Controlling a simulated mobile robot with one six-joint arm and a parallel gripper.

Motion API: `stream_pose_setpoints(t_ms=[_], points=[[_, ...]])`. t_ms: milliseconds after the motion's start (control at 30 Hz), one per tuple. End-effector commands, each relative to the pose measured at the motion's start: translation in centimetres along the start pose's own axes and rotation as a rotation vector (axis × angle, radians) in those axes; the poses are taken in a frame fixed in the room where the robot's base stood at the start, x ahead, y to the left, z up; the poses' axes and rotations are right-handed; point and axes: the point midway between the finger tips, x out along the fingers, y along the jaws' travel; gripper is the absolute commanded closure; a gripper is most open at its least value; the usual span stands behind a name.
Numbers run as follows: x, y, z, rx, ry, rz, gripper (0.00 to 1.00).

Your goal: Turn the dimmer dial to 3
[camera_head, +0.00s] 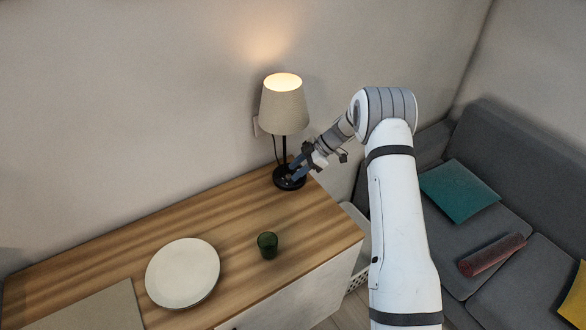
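A table lamp with a beige shade (284,106) stands on the wooden cabinet top (110,250) near its back right end. The lamp is lit and casts a warm glow on the wall. Its round black base (279,183) is partly covered by my gripper (291,172). My gripper reaches in from the right, with its fingertips at the base. The dimmer dial and its marks cannot be made out; the fingers and the small size hide them. Whether the fingers are spread or closed on the dial cannot be told.
A green glass (267,245) and a white plate (182,273) stand in front and to the left of the lamp. A flat beige board or mat (90,310) lies at lower left. A grey sofa (480,240) with cushions stands right. The back left of the top is clear.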

Motion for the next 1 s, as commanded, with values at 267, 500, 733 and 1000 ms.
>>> stream_pose_setpoints(t_ms=[267, 500, 733, 1000], points=[[1.6, 0.0, -0.1, 0.0, 0.0, 0.0, 0.63], [1.6, 0.0, -0.1, -0.001, -0.001, 0.0, 0.68], [1.6, 0.0, -0.1, -0.001, -0.001, 0.0, 0.87], [1.9, 0.0, -0.3, -0.001, 0.0, -0.003, 1.0]])
